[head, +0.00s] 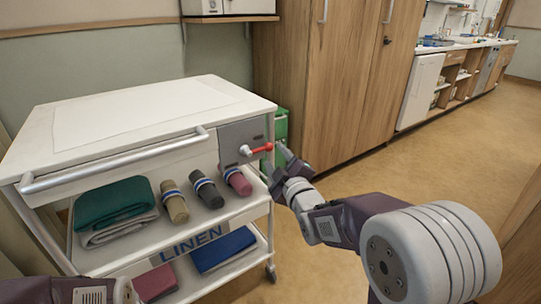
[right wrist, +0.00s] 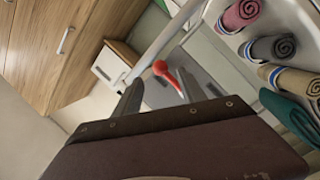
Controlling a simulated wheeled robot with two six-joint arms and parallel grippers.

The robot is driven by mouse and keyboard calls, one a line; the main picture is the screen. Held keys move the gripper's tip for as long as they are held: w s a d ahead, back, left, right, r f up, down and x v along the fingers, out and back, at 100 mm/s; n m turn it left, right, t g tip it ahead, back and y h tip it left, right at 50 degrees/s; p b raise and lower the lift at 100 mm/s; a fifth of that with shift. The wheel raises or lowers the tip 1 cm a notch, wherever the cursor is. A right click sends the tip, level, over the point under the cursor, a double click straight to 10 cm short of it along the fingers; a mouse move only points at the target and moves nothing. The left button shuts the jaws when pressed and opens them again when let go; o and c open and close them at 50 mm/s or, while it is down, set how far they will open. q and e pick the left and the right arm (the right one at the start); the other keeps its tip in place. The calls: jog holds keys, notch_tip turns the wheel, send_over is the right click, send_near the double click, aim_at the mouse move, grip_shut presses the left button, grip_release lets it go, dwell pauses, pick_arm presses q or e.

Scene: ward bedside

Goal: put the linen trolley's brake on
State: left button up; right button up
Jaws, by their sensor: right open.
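The white linen trolley (head: 150,112) stands at the left in the head view. On the end of its upper part is a grey plate (head: 232,134) with a red-knobbed brake lever (head: 259,149). The lever points right, nearly level, from a pale pivot. My right gripper (head: 275,160) is open, just right of and slightly below the red knob. In the right wrist view the lever (right wrist: 161,68) shows between the two fingers (right wrist: 160,92), beyond their tips or level with them; I cannot tell if they touch. My left forearm shows at the bottom left; its gripper is out of frame.
The trolley's shelves hold rolled towels (head: 207,192), a green folded cloth (head: 112,203) and a blue one (head: 222,249). A green box (head: 281,124) is behind the trolley's end. A wooden cupboard (head: 330,80) stands behind. The floor (head: 450,150) to the right is clear.

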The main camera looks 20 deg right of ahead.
aim_at(270, 148)
jog(key=w+b, duration=0.1)
jog(key=w, duration=0.4)
jog(key=shift+w+a, duration=0.15)
jog(key=shift+w, duration=0.15)
grip_shut()
jog(key=shift+r, duration=0.2)
dwell(0.8)
